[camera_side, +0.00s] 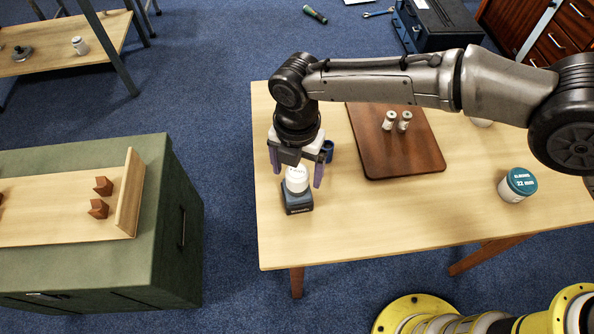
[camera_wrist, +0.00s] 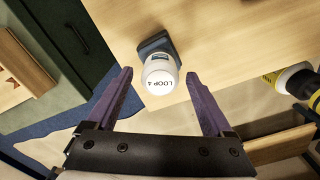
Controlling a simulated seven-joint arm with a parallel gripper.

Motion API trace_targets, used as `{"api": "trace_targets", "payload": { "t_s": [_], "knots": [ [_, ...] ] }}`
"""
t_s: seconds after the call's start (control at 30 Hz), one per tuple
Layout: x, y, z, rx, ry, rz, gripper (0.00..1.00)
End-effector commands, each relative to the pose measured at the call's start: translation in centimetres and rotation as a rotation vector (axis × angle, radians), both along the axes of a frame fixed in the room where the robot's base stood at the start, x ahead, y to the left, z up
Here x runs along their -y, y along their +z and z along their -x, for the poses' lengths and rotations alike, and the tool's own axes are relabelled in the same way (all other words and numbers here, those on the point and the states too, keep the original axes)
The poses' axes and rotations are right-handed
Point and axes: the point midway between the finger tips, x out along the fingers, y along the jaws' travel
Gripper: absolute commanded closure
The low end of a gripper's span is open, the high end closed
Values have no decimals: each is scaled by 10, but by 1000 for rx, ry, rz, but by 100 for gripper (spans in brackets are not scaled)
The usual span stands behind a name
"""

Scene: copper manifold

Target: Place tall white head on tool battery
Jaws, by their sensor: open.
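The tall white head (camera_side: 297,178) stands upright on top of the dark tool battery (camera_side: 298,203) near the left edge of the wooden table. In the wrist view the white head (camera_wrist: 160,72) shows its top with "LOOP 4" lettering, and the blue-grey battery (camera_wrist: 157,43) shows partly beneath it. My gripper (camera_side: 296,172) is above and around the head in the side view, its purple fingers spread on either side. In the wrist view my gripper (camera_wrist: 158,95) is open, with visible gaps between the fingers and the head.
A dark blue cup (camera_side: 327,151) stands just behind my gripper. A white jar with a teal lid (camera_side: 518,184) stands at the right. The table's front middle (camera_side: 390,215) is clear. A green cabinet (camera_side: 160,210) stands left.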

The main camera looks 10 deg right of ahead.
Motion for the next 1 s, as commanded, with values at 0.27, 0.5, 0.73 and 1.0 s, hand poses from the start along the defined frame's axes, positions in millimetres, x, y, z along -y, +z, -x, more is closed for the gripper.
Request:
{"api": "trace_targets", "payload": {
  "t_s": [0.27,0.5,0.73,1.0],
  "knots": [
    [-1,58,-1,4,0,-5,15],
    [-1,95,0,2,0,-2,15],
    [0,107,0,0,0,-1,15],
    [6,113,-3,4,-29,-6,15]
  ]
}}
